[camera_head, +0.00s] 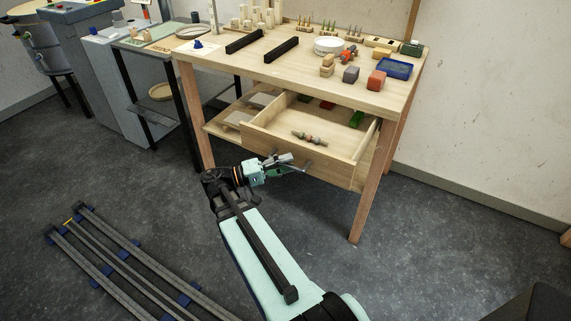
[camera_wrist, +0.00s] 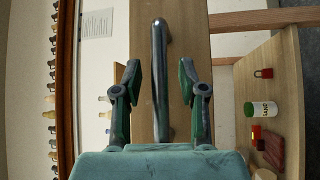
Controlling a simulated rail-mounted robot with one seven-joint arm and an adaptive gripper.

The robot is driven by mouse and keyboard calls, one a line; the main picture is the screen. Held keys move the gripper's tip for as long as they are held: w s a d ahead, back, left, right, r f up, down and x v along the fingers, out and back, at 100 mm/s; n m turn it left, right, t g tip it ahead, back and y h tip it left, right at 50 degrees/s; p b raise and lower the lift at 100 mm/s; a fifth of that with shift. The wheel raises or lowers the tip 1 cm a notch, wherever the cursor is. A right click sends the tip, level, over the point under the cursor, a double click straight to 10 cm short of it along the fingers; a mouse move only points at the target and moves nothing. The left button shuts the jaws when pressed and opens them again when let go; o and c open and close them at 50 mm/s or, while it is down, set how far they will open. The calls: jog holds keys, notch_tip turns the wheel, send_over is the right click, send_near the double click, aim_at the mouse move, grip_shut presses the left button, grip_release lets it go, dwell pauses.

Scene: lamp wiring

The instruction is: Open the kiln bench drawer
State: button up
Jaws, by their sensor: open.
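The kiln bench (camera_head: 345,95) is a pale wooden table with a drawer (camera_head: 335,158) under its top. The drawer stands pulled out, its inside showing from above, with a turned wooden piece (camera_head: 309,137) lying in it. My gripper (camera_head: 292,163) is at the drawer's front panel in the head view. In the wrist view my gripper (camera_wrist: 160,82) is open, one finger on each side of the metal bar handle (camera_wrist: 159,50). Gaps show between the fingers and the bar. The handle is partly hidden by my gripper in the head view.
The bench top holds two black bars (camera_head: 281,49), a blue tray (camera_head: 394,68), a red block (camera_head: 376,80) and several small tools. A lower shelf (camera_head: 216,128) sits left of the drawer. Floor rails (camera_head: 120,265) lie at front left. The floor before the bench is clear to the right.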

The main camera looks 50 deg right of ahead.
jog(key=v, duration=0.7)
jog(key=shift+w+a+f, duration=0.1)
jog(key=shift+a, duration=0.05)
jog(key=s+a+f+n+t+y, duration=0.1)
jog(key=s+a+f+n+y, duration=0.3)
jog(key=f, duration=0.8)
jog(key=s+a+f+n+t+y, duration=0.2)
jog(key=s+a+f, duration=0.3)
jog(key=f, duration=0.7)
jog(key=s+a+f+n+t+y, duration=0.1)
jog(key=s+a+f+n+y, duration=0.3)
jog(key=f, duration=0.8)
jog(key=s+a+f+m+y, duration=0.1)
jog(key=s+a+f+y, duration=0.2)
jog(key=s+a+f, duration=0.3)
jog(key=s+a+f+m+y, duration=0.1)
jog(key=s+a+f+y, duration=0.2)
jog(key=s+a, duration=0.35)
notch_tip(320, 180, up, 14)
jog(key=w+a+p, duration=0.1)
jog(key=a+p, duration=0.1)
jog(key=p, duration=1.2)
jog(key=shift+w+f, duration=0.2)
